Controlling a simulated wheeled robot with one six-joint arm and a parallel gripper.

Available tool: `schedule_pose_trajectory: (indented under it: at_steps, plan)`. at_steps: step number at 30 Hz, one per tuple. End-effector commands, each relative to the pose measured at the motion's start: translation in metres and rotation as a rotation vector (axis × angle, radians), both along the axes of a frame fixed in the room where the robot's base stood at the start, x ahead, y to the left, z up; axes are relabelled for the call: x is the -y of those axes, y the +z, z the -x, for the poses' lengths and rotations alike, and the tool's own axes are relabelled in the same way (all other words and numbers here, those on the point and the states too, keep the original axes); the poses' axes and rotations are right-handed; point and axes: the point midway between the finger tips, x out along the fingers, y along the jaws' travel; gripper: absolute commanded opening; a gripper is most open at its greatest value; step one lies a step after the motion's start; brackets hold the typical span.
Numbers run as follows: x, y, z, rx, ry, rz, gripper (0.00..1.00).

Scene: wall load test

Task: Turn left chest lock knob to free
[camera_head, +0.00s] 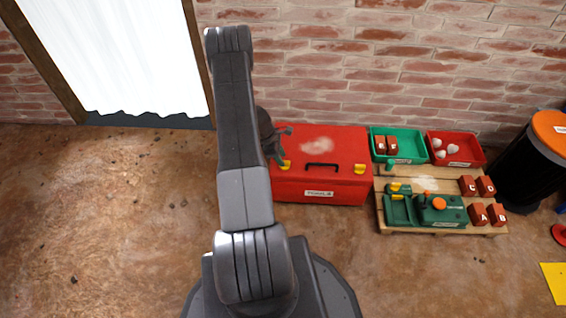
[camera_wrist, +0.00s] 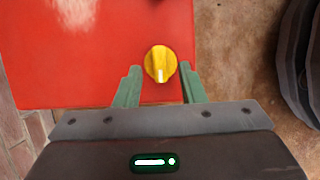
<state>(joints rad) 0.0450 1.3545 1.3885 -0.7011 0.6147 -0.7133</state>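The red chest (camera_head: 335,182) stands on the floor against the brick wall. Its lid also fills much of the wrist view (camera_wrist: 70,75). The left yellow lock knob (camera_head: 285,165) is at the chest's left front, just below my gripper (camera_head: 282,147). In the wrist view this round knob (camera_wrist: 159,62) has a pale mark on its lower side and shows between the tips of my gripper's green fingers (camera_wrist: 160,72). The fingers are apart and hold nothing. I cannot tell whether the right finger touches the knob. The right yellow knob (camera_head: 359,169) is at the chest's right front.
A black handle (camera_head: 322,165) is on the chest between the knobs. A wooden pallet (camera_head: 450,232) with green gear and red blocks stands at right, with a green bin (camera_head: 408,158) and a red bin (camera_head: 475,156) behind. The floor at left (camera_head: 110,220) is clear.

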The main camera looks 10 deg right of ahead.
Motion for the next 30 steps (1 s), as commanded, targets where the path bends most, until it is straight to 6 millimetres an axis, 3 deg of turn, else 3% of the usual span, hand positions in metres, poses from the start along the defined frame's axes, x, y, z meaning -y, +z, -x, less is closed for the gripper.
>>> schedule_pose_trajectory:
  at_steps: [6, 16, 22, 30]
  plan:
    - [0.008, -0.021, 0.003, 0.000, 0.001, 0.000, 0.36]
    - [0.009, -0.023, 0.003, 0.000, 0.000, 0.000, 0.36]
    - [0.009, -0.023, 0.003, 0.000, 0.000, 0.000, 0.00]
    - [0.009, -0.023, 0.002, 0.000, -0.013, 0.001, 0.00]
